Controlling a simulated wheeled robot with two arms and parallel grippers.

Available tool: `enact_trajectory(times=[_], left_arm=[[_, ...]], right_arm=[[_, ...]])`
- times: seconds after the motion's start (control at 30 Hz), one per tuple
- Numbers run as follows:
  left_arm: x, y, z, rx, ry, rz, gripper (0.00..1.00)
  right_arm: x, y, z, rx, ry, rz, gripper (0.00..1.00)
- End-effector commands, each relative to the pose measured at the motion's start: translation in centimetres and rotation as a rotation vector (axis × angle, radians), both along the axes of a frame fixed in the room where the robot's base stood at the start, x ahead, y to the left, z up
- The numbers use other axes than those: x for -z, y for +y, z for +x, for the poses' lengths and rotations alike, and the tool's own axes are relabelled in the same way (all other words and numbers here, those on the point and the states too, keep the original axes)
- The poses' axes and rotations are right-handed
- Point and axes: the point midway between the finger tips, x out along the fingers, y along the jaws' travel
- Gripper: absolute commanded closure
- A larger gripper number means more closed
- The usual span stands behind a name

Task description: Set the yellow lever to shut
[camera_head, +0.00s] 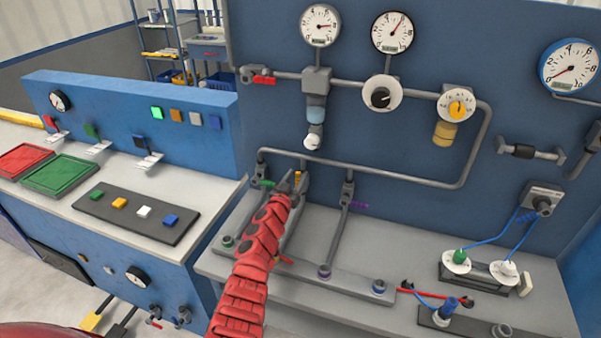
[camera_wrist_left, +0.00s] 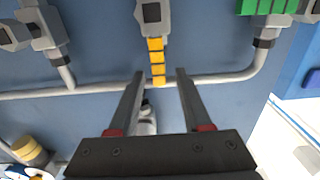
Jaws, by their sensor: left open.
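The yellow lever (camera_wrist_left: 156,62) is on a grey valve body (camera_wrist_left: 152,14) in the left wrist view. It lies lengthwise from that body towards the horizontal grey pipe, in line with the valve. In the head view only a small part of the yellow lever (camera_head: 297,178) shows past my gripper. My left gripper (camera_wrist_left: 160,74) is open, its two fingers on either side of the lever's end, with a visible gap on both sides. In the head view the left gripper (camera_head: 288,188) is at the valve, at the end of my red arm. My right gripper is not in view.
A green lever (camera_head: 266,183) and a purple lever (camera_head: 358,205) sit crosswise on neighbouring valves. The horizontal pipe (camera_head: 400,177) runs close behind. Gauges (camera_head: 320,25) and a yellow-centred dial (camera_head: 457,107) are on the blue panel above.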

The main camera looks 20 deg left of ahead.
Motion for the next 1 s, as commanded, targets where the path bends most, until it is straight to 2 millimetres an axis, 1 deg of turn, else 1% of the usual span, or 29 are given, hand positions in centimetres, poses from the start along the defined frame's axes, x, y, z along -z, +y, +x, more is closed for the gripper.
enact_trajectory(times=[0.03, 0.2, 0.4, 0.6, 0.83, 0.87, 1.0], left_arm=[[0.5, 0.3, 0.7, -0.006, 0.0, -0.004, 0.51], [0.4, 0.1, 2.7, -0.003, -0.002, -0.002, 0.51], [0.4, 0.1, 4.2, -0.004, 0.0, -0.002, 0.51], [0.1, -0.1, 4.6, -0.001, 0.001, 0.001, 0.51], [0.1, -0.1, 4.7, -0.001, 0.001, 0.002, 0.51], [0.1, -0.1, 4.7, -0.001, 0.001, 0.002, 0.55], [0.1, -0.1, 4.7, -0.001, 0.001, 0.001, 0.8]], right_arm=[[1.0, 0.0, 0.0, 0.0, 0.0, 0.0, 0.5], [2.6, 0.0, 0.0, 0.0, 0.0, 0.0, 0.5], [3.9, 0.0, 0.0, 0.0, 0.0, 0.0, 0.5], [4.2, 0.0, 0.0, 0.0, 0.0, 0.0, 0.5], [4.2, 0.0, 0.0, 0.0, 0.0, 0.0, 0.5], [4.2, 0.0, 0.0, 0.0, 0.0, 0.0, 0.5], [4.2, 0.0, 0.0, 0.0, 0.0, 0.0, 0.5]])
